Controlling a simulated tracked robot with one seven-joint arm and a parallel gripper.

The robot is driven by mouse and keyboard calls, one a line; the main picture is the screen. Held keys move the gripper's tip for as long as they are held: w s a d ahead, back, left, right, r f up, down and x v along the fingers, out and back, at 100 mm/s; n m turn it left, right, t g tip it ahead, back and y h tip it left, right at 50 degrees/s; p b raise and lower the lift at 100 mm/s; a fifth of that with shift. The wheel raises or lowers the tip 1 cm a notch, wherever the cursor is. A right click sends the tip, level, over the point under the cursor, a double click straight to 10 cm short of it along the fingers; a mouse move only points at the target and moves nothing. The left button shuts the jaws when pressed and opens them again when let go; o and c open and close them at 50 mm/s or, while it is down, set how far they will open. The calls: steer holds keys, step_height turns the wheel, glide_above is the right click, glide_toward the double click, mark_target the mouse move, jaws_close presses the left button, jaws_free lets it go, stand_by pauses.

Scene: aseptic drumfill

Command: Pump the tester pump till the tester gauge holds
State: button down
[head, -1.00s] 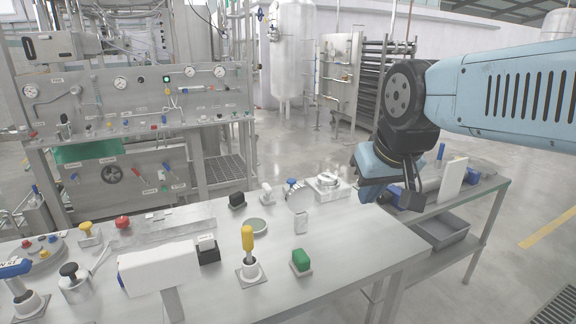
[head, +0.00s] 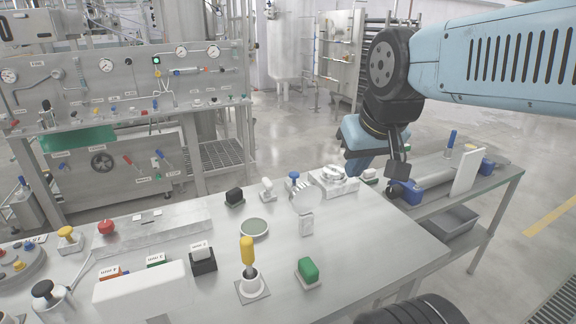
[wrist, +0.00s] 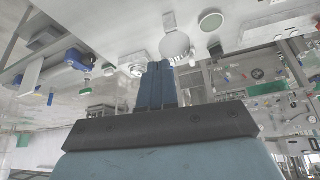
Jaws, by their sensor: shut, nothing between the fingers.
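A yellow-handled plunger (head: 247,250) stands upright on a square base on the near table; a black-knobbed cylinder (head: 45,292) stands at the left. I cannot tell which is the tester pump. A pale round disc (head: 303,197), perhaps the tester gauge, stands near the table's middle and shows as a pale disc in the wrist view (wrist: 175,45); no reading is legible. My gripper (head: 355,168) is shut and empty, above the table's back right, close to a white round-topped device (head: 338,174). Its blue fingers (wrist: 155,67) are together in the wrist view.
A green block (head: 307,270), a shallow dish (head: 254,227) and a black block (head: 234,196) stand on the table (head: 385,250). A lower side bench (head: 485,195) adjoins it at the right. A panel with several gauges (head: 120,82) is behind at left.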

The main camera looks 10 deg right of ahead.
steer(key=w+r+g, duration=0.2)
steer(key=w+r, duration=0.1)
steer(key=w, duration=0.7)
steer(key=n+g, duration=0.2)
steer(key=g, duration=0.2)
glide_above(294, 174)
step_height(294, 174, down, 11)
steer(key=shift+w+a+f+t, duration=0.1)
steer(key=shift+f+t, duration=0.05)
steer(key=shift+t, duration=0.15)
steer(key=shift+f, duration=0.15)
step_height(294, 174, down, 14)
steer(key=shift+r, duration=0.15)
